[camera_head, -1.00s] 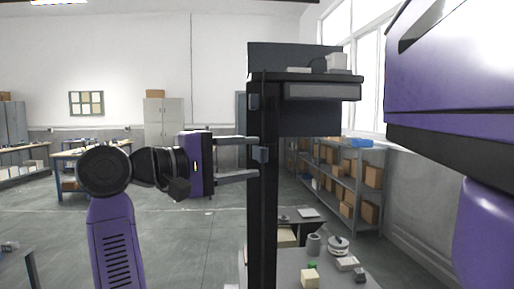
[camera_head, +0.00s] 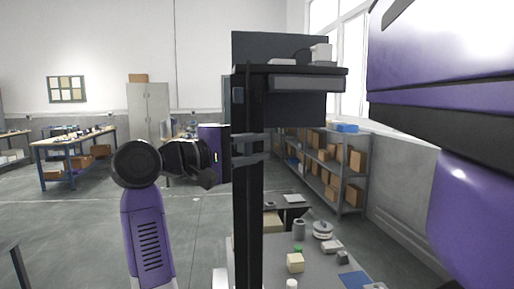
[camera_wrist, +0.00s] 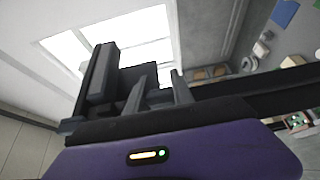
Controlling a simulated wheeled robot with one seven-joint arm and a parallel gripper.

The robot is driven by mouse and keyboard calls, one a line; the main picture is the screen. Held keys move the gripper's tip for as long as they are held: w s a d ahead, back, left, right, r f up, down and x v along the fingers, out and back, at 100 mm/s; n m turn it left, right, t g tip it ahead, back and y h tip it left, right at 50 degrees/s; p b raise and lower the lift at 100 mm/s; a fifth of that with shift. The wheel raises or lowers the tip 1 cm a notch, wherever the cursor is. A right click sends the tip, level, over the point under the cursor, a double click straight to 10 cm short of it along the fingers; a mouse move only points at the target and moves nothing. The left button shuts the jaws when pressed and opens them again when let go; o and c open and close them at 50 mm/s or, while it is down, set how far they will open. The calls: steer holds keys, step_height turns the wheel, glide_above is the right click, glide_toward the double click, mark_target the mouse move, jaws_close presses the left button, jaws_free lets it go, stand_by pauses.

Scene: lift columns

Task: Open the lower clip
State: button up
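The black lift column (camera_head: 249,220) stands upright in the middle of the head view, with a shelf (camera_head: 290,71) on top. The upper clip (camera_head: 238,95) is a small dark grey block on the column's left side. My gripper (camera_head: 266,146) comes in from the left, its two fingers lying across the column at the lower clip's height. The lower clip is mostly hidden by the fingers. In the wrist view, my gripper's fingers (camera_wrist: 160,80) stand apart, with dark material between or behind them. I cannot tell whether they grip the clip.
A grey bench (camera_head: 315,270) with small parts stands below and behind the column. A shelf rack (camera_head: 330,165) with cardboard boxes stands to the right. Blue-legged tables (camera_head: 75,150) and a cabinet (camera_head: 148,112) are far left. Open floor lies left of the column.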

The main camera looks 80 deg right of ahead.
jaws_close()
steer(key=shift+w+a+f+m+g+y+b, duration=0.15)
steer(key=shift+f+m+g+y+b, duration=0.2)
steer(key=shift+b, duration=0.85)
steer(key=shift+a+m+g+y+b, duration=0.1)
steer(key=shift+m+g+y+b, duration=0.2)
steer(key=shift+b, duration=0.4)
steer(key=m+g+y+b, duration=0.2)
steer(key=b, duration=0.1)
steer(key=shift+w+a+y, duration=0.2)
steer(key=shift+a+y, duration=0.05)
steer(key=shift+a, duration=0.1)
steer(key=shift+w+a+r+m+g+y+b, duration=0.15)
steer(key=shift+m+g+y+b, duration=0.1)
steer(key=shift+m+g+y, duration=0.15)
steer(key=shift+a+r+m+g+y+b, duration=0.15)
steer(key=shift+m+y+b, duration=0.1)
steer(key=shift+y, duration=0.25)
steer(key=o, duration=0.8)
jaws_free()
